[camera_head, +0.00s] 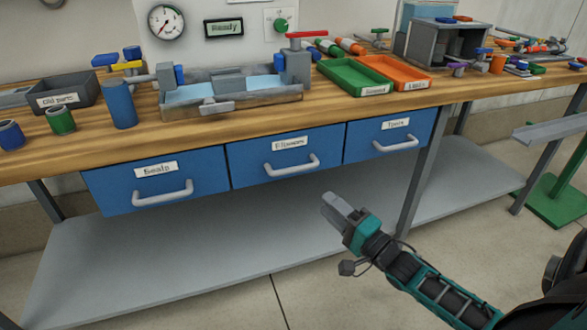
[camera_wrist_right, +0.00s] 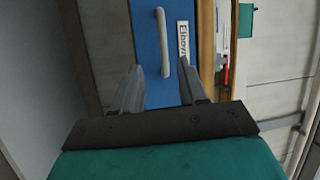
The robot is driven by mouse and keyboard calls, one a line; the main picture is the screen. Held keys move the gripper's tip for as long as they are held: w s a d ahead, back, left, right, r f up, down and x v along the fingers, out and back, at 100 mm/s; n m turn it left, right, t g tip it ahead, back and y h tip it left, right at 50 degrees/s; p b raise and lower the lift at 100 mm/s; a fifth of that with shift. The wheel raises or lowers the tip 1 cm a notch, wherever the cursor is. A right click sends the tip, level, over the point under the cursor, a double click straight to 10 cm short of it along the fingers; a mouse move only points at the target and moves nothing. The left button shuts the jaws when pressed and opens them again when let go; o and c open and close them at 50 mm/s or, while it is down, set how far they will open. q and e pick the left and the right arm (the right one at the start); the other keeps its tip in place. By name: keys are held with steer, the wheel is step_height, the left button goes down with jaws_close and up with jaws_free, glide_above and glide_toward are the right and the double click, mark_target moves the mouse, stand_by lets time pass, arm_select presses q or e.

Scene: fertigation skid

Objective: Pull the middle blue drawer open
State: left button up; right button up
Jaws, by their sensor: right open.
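The middle blue drawer (camera_head: 260,160) sits shut under the wooden workbench, between two other blue drawers. It has a label that seems to read "Elbows" and a pale bar handle (camera_head: 292,167). My right gripper (camera_head: 330,202) is in front of and below the drawer, apart from it. In the right wrist view the right gripper (camera_wrist_right: 160,85) is open and empty. The blue drawer front (camera_wrist_right: 150,60) and its handle (camera_wrist_right: 161,42) show ahead, beyond the fingertips. My left gripper is in neither view.
The left drawer (camera_head: 120,190) and right drawer (camera_head: 370,150) flank the middle one and look shut. A grey lower shelf (camera_head: 190,265) runs beneath. A bench leg (camera_head: 420,170) stands right of the drawers. The bench top holds trays, valves and cans. The space before the drawers is clear.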

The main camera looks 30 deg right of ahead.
mark_target(295, 170)
arm_select(q)
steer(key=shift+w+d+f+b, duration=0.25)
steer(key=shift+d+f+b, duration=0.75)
steer(key=shift+b, duration=0.8)
arm_select(e)
steer(key=shift+m, duration=0.3)
steer(key=shift+d+x, duration=0.2)
steer(key=shift+x, duration=2.1)
steer(key=shift+d+x, duration=0.15)
steer(key=shift+x, duration=2.2)
steer(key=shift+d+x, duration=0.2)
steer(key=shift+x, duration=2.1)
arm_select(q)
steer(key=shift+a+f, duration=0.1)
arm_select(e)
steer(key=shift+r, duration=0.2)
steer(key=shift+c, duration=0.2)
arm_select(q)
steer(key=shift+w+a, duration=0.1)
arm_select(e)
jaws_close()
